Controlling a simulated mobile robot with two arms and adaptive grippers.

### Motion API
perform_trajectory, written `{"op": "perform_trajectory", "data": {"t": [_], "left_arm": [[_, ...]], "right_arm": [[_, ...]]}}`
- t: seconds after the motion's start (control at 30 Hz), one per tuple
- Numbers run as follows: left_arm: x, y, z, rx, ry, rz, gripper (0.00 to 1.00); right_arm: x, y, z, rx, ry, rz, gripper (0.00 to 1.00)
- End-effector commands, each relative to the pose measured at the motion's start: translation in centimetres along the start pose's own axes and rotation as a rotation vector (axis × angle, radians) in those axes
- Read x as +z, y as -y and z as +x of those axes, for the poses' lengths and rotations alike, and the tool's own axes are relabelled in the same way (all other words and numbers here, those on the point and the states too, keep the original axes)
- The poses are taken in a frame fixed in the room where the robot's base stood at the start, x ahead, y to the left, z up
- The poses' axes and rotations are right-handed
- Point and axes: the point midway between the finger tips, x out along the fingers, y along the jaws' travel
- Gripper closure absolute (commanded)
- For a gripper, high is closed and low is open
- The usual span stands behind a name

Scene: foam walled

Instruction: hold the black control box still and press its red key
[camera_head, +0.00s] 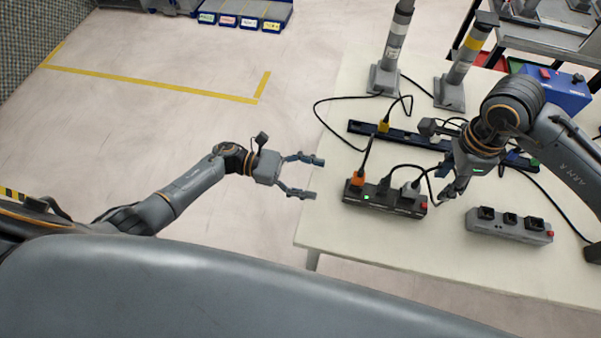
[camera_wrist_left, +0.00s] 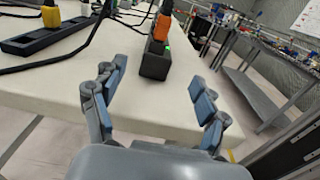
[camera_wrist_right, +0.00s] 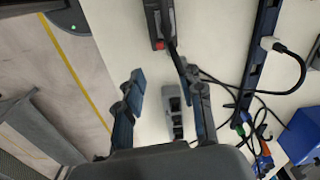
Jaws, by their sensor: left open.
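The black control box (camera_head: 398,206) lies near the table's front left, with orange, black and grey plugs along its top. A green light glows near its left end and its red key (camera_head: 423,205) is at its right end. My left gripper (camera_head: 312,177) is open and empty, left of the box. In the left wrist view the box's end (camera_wrist_left: 154,66) lies ahead, between the fingers but apart from them. My right gripper (camera_head: 450,187) is above the table near the key end. In the right wrist view it is open, and the red key (camera_wrist_right: 158,44) shows beyond its fingertips (camera_wrist_right: 162,78).
A grey box (camera_head: 500,229) with black sockets and its own red key lies to the right. A long dark strip (camera_head: 404,136) with a yellow plug lies behind. Cables loop between them. Two grey posts (camera_head: 385,78) and a blue box (camera_head: 560,92) stand farther back.

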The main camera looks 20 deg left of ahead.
Motion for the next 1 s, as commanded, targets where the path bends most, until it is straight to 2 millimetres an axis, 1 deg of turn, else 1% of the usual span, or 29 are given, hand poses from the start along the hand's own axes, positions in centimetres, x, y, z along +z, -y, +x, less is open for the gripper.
{"op": "perform_trajectory", "data": {"t": [0.03, 0.3, 0.5, 0.7, 0.97, 1.0], "left_arm": [[0.1, 0.1, 1.2, -0.003, 0.004, 0.0, 0.26], [0.1, 0.0, 6.5, -0.001, 0.004, -0.002, 0.26], [0.0, 0.0, 9.4, 0.002, 0.003, -0.004, 0.26], [0.0, 0.0, 10.7, 0.002, 0.002, -0.005, 0.26], [0.0, -0.1, 10.8, 0.002, 0.001, -0.004, 0.26], [0.0, -0.1, 10.8, 0.002, 0.001, -0.004, 0.28]], "right_arm": [[0.0, 0.0, 0.0, 0.0, 0.0, 0.0, 0.62], [0.0, 0.0, 0.0, 0.0, 0.0, 0.0, 0.62], [0.0, 0.0, 0.0, 0.0, 0.0, 0.0, 0.62], [0.0, 0.0, 0.0, 0.0, 0.0, 0.0, 0.62], [0.0, 0.0, 0.0, 0.0, 0.0, 0.0, 0.62], [0.0, 0.0, 0.0, 0.0, 0.0, 0.0, 0.62]]}}
